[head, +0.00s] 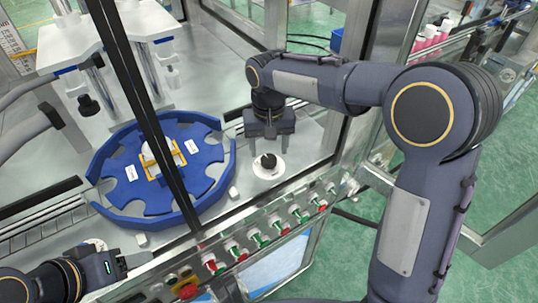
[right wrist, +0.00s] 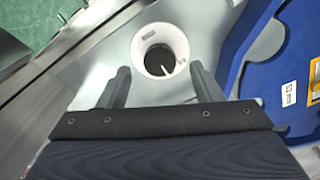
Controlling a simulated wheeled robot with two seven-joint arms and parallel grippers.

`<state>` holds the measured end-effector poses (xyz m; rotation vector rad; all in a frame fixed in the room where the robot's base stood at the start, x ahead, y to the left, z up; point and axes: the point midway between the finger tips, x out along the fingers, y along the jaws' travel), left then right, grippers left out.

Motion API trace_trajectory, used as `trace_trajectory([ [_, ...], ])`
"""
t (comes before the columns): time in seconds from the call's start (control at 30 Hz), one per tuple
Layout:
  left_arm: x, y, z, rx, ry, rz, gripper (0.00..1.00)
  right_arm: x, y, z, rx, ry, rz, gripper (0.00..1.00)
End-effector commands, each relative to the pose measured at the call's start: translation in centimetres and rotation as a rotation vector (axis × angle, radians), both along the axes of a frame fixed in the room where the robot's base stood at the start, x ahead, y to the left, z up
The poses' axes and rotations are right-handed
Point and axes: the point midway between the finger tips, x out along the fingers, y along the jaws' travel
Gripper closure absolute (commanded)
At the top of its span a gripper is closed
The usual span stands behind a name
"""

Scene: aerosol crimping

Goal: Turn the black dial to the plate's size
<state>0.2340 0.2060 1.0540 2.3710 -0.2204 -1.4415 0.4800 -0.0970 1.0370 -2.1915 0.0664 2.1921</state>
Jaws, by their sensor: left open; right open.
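The black dial (head: 268,160) sits on a round white base on the grey machine top, right of the blue star-shaped plate (head: 186,133). The plate has white labels, too small to read. My right gripper (head: 269,149) points down over the dial, open and empty. In the right wrist view the dial (right wrist: 158,57) shows beyond and between the open fingers (right wrist: 159,69), with a white pointer line toward the lower right. The size marks on its base are not readable. My left gripper (head: 119,263) is open at the lower left, away from the dial.
A dark frame post (head: 150,110) crosses in front of the plate. A front panel with several red and green buttons (head: 255,240) lies below the dial. White-topped posts (head: 95,75) stand behind the plate. Grey machine top is free around the dial.

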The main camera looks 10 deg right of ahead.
Motion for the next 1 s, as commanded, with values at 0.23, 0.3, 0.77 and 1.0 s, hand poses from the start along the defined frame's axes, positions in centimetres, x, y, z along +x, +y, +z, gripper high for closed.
trace_trajectory([
  [0.23, 0.0, 0.0, 0.2, 0.0, 0.0, 0.0, 0.41, -0.1, -0.1, -3.2, -0.001, 0.002, 0.0, 0.41],
  [0.3, 0.0, 0.0, 0.2, 0.0, 0.0, 0.0, 0.41, 0.0, -0.1, -3.6, 0.0, 0.001, 0.0, 0.41],
  [0.77, 0.0, 0.0, 0.2, 0.0, 0.0, 0.0, 0.41, 0.0, -0.1, -3.8, 0.001, -0.001, 0.0, 0.63],
  [1.0, 0.0, 0.0, 0.2, 0.0, 0.0, 0.0, 0.41, 0.0, -0.1, -3.8, 0.001, -0.001, 0.001, 0.86],
])
